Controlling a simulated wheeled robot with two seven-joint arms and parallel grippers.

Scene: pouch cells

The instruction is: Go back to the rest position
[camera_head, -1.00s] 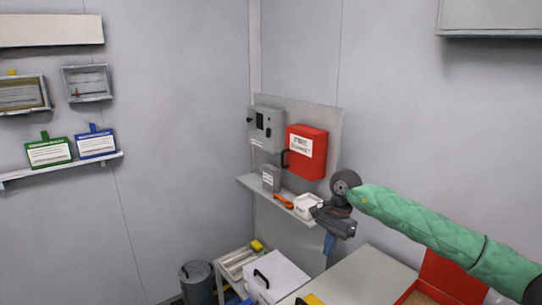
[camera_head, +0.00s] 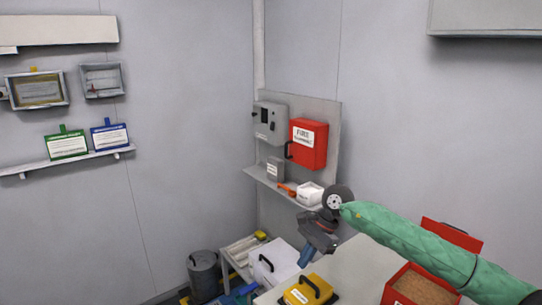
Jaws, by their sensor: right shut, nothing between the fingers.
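My right arm comes in from the right in a green sleeve, and my right gripper (camera_head: 305,258) hangs at its end, in front of the wall shelf and above the far end of the table. Its fingers point down and look closed, with nothing seen between them. My left gripper is not in view.
A pale table (camera_head: 352,272) bears a yellow case (camera_head: 308,291) and a red open box of brown grains (camera_head: 422,289). A white lidded box (camera_head: 275,262) and a grey bin (camera_head: 202,274) stand beyond. A red wall box (camera_head: 307,143) hangs above a small shelf (camera_head: 262,177).

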